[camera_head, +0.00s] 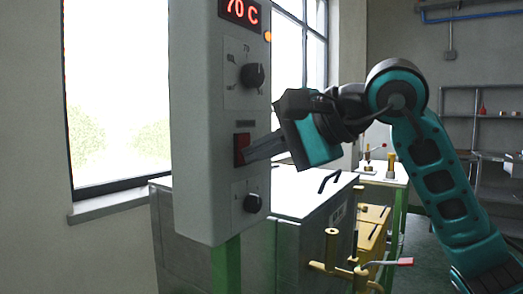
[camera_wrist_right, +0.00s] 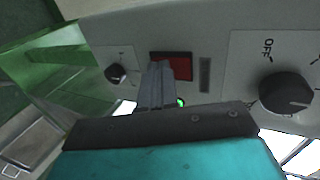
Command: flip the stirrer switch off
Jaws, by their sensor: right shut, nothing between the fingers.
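The stirrer switch appears to be the red rocker (camera_head: 241,149) on the front of the grey control panel (camera_head: 205,125), between two black knobs. It also shows in the right wrist view as a red rectangle (camera_wrist_right: 172,66). My right gripper (camera_head: 247,156) comes in from the right with its fingers shut and empty. Its tips are at the red switch and cover part of it; in the right wrist view the fingertips (camera_wrist_right: 162,66) overlap the switch's left part. I cannot tell whether they touch it or which way the rocker is tilted. My left gripper is not in view.
A lit display (camera_head: 241,11) reads 70 C above the upper knob (camera_head: 253,76). The lower knob (camera_head: 252,203) is just below the switch. A tank with a white lid (camera_head: 305,198) and a red-handled valve (camera_head: 390,262) stand below my right arm. Shelves are at the right.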

